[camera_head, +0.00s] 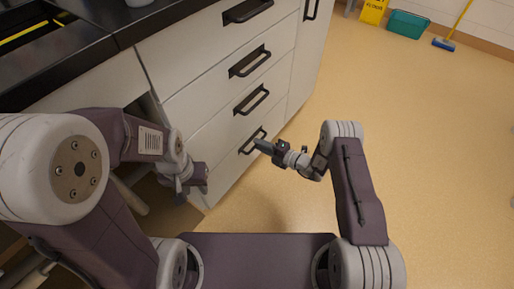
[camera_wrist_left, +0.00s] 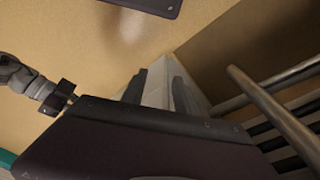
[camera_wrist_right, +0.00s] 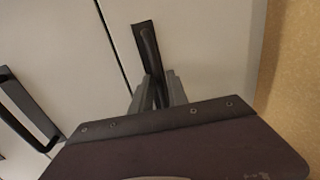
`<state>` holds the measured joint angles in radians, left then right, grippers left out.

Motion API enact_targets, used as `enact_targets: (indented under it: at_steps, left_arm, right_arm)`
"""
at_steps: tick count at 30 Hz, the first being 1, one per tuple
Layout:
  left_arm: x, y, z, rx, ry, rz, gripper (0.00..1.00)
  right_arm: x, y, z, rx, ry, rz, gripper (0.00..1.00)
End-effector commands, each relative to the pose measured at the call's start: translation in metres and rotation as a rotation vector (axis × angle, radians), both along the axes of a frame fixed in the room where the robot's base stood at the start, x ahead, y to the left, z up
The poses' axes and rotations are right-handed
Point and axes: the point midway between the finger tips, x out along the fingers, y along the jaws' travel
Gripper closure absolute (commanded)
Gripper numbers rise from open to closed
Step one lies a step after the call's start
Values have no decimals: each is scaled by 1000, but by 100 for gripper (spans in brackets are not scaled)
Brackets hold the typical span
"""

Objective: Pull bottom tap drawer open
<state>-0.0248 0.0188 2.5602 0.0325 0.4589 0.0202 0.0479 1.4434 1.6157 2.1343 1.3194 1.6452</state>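The bottom tap drawer (camera_head: 228,158) is the lowest of a white drawer stack in the head view. It looks closed, flush with the fronts above. Its dark bar handle (camera_head: 247,146) also shows in the right wrist view (camera_wrist_right: 147,42). My right gripper (camera_head: 260,146) is at this handle; in the right wrist view the fingers (camera_wrist_right: 158,92) lie on both sides of the bar's near end with little gap, so it looks shut on it. My left gripper (camera_wrist_left: 160,88) is open and empty, low beside the cabinet, left of the drawers in the head view.
Drawers with dark handles (camera_head: 251,100) sit above, under a black worktop (camera_head: 90,40). Grey rails (camera_wrist_left: 270,105) are close to my left gripper. The floor (camera_head: 420,130) to the right is clear; a green bin (camera_head: 407,24) and broom (camera_head: 444,44) stand far back.

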Motion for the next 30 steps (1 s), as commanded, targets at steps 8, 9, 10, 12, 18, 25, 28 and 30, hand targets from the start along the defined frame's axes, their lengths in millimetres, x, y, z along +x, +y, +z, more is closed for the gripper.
enact_targets:
  at_steps: [8, 9, 10, 12, 18, 25, 28, 30]
  left_arm:
    - [0, 0, -10, 0, 0, 0, 64]
    - [0, 0, -9, 0, 0, 0, 64]
    - [0, 0, -9, 0, 0, 0, 64]
    - [0, 0, -9, 0, 0, 0, 64]
    - [0, 0, -9, 0, 0, 0, 64]
    - [0, 0, -9, 0, 0, 0, 64]
    - [0, 0, -9, 0, 0, 0, 64]
    - [0, 0, -9, 0, 0, 0, 64]
  right_arm:
    - [10, 13, -2, 1, -1, -1, 80]
    - [9, 12, -2, 1, -1, -1, 80]
    - [10, 12, -2, 1, -1, -1, 80]
    - [9, 12, -2, -1, -1, -1, 83]
    - [9, 12, -2, -1, -1, -1, 100]
    - [9, 12, -2, -1, -1, 0, 100]
    - [9, 12, -2, -1, -1, 0, 100]
    - [9, 12, -2, -1, -1, 0, 100]
